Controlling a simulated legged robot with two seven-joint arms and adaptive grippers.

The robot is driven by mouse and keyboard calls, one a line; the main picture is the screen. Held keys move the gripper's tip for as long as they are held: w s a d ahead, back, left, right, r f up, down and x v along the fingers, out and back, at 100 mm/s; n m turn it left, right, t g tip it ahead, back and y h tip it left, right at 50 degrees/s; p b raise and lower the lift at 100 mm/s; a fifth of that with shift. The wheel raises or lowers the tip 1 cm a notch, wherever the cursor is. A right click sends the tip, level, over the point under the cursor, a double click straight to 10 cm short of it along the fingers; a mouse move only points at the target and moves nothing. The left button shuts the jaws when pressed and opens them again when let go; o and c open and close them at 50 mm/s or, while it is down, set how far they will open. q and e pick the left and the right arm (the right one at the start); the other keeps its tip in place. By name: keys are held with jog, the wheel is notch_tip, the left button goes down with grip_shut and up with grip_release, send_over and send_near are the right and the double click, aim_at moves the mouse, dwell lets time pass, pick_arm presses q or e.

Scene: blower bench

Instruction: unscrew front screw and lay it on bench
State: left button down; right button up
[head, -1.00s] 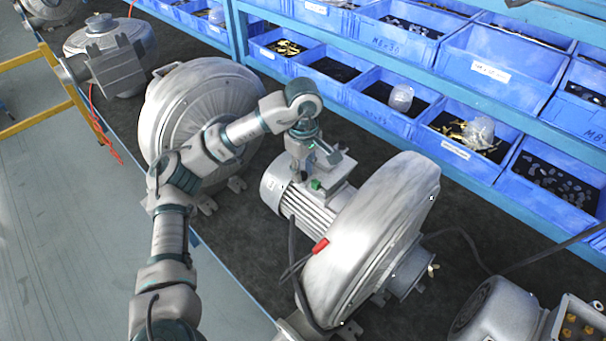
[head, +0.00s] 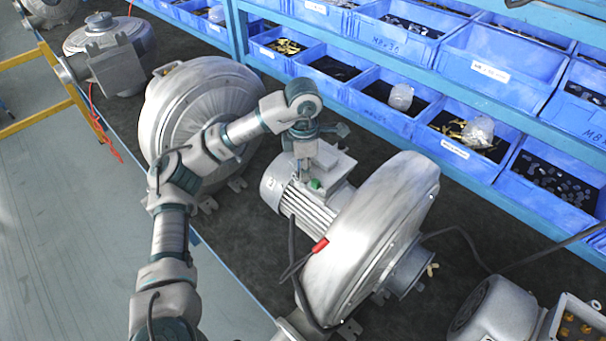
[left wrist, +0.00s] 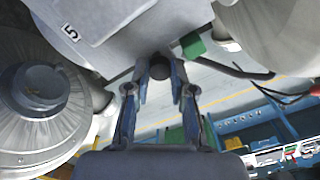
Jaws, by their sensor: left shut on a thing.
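The blower (head: 365,235) stands on the bench with its motor (head: 305,205) toward the left. A grey terminal box (head: 330,165) with a green part (head: 316,184) sits on the motor; the box also shows in the left wrist view (left wrist: 110,30). My left gripper (head: 299,180) points down at the near side of this box. In the left wrist view its fingertips (left wrist: 161,78) are shut on a dark round screw head (left wrist: 161,69) at the box's edge. The screw is hidden in the head view. I cannot tell how deep its thread sits. My right gripper is not in view.
Blue parts bins (head: 380,100) line the back of the bench. Another round blower housing (head: 195,105) stands behind my left arm. A further motor (head: 495,305) is at the lower right.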

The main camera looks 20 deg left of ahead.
pick_arm(q)
jog(key=n, duration=1.3)
jog(key=c, duration=1.3)
grip_release()
jog(key=shift+o, duration=0.2)
jog(key=shift+s, duration=0.1)
